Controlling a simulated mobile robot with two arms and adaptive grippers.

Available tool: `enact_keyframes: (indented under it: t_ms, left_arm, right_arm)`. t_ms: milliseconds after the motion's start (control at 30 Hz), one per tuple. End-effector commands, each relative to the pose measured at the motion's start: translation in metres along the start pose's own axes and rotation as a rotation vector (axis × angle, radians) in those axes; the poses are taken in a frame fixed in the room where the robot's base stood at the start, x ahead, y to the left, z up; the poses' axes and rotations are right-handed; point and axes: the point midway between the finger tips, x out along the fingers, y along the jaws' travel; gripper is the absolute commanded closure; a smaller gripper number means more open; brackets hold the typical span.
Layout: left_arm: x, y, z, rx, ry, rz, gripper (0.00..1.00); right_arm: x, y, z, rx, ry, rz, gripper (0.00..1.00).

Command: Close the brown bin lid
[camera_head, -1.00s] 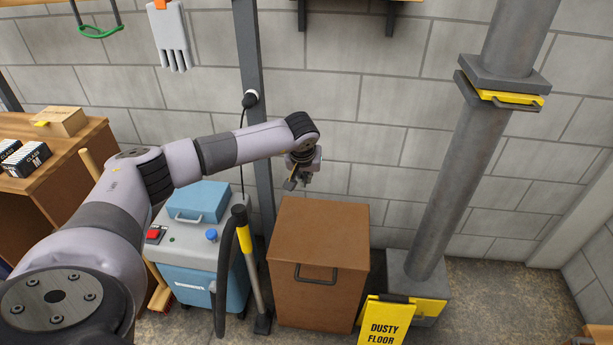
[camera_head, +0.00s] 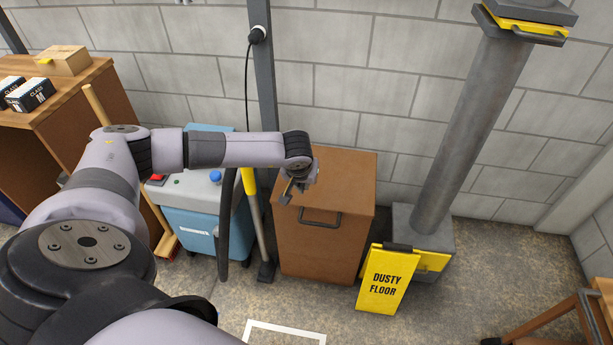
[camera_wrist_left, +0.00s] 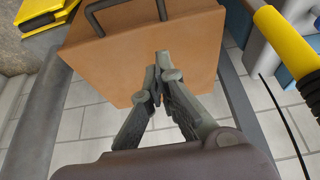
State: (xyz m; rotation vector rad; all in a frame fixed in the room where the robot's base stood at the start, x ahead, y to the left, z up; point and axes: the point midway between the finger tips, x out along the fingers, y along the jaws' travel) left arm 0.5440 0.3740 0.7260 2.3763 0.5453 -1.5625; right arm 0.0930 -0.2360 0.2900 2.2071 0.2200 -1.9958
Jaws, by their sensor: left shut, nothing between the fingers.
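The brown bin (camera_head: 325,245) stands against the wall, right of the blue machine. Its brown lid (camera_head: 340,178) lies flat across the top, with no visible gap. A dark handle (camera_head: 321,217) is on the front face; it also shows at the top of the left wrist view (camera_wrist_left: 125,14). My left gripper (camera_head: 288,196) is over the left part of the lid, fingers pointing down. In the left wrist view the fingertips (camera_wrist_left: 158,72) are together and empty, in front of the brown surface. I cannot tell whether they touch it. My right gripper is not in view.
The blue machine (camera_head: 205,235) with a hose and a yellow-and-black pole stands close left of the bin. A yellow "Dusty Floor" sign (camera_head: 386,283) stands at the bin's front right, before a grey column (camera_head: 465,130). Floor in front is mostly clear.

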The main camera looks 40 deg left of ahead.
Motion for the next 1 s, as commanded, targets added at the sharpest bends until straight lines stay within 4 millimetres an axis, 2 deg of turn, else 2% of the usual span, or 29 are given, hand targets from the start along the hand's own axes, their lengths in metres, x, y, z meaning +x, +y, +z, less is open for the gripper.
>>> enact_keyframes:
  t_ms: [433, 567, 667, 700, 767, 1000]
  left_arm:
    - [-0.003, 0.0, -0.002, 0.0, 0.0, 0.0, 1.0]
    - [-0.019, 0.001, -0.012, -0.004, 0.002, 0.001, 1.0]
    - [-0.037, 0.002, -0.024, -0.008, 0.002, -0.002, 1.0]
    - [-0.038, 0.002, -0.02, -0.006, -0.002, -0.004, 1.0]
    - [-0.028, 0.002, 0.003, -0.002, -0.006, -0.004, 1.0]
    - [-0.026, 0.002, 0.053, -0.004, -0.003, -0.003, 1.0]
  right_arm:
    - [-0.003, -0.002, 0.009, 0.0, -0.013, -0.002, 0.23]
    - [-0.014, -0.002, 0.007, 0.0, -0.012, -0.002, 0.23]
    - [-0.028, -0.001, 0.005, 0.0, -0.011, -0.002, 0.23]
    - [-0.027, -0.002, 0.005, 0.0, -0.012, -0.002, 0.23]
    - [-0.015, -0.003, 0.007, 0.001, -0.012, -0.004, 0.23]
    - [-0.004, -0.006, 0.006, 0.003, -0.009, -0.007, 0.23]
